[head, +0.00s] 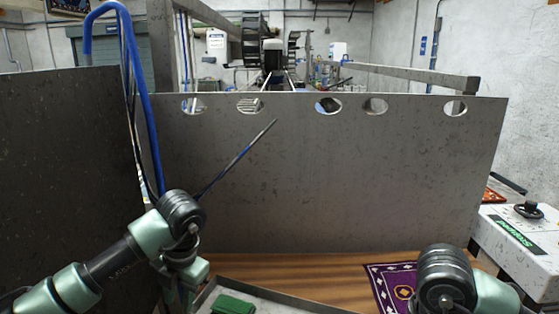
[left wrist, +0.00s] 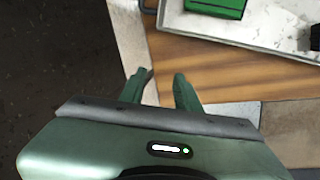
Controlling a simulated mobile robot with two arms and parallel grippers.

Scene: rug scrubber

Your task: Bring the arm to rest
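My left arm (head: 105,258) comes in from the lower left of the head view, its wrist bent downward in front of the grey panel. In the left wrist view, my left gripper (left wrist: 161,80) has its two green fingers apart with nothing between them. My right arm (head: 446,280) shows at the lower right as a dark joint and a pale green link. My right gripper is out of view.
A grey tray (head: 290,297) holds a green box (head: 233,304); the tray also shows in the left wrist view (left wrist: 262,38). A purple patterned rug (head: 392,280) lies on a wooden surface (head: 330,265). A tall grey panel (head: 340,180) stands ahead, a dark one (head: 65,170) at left.

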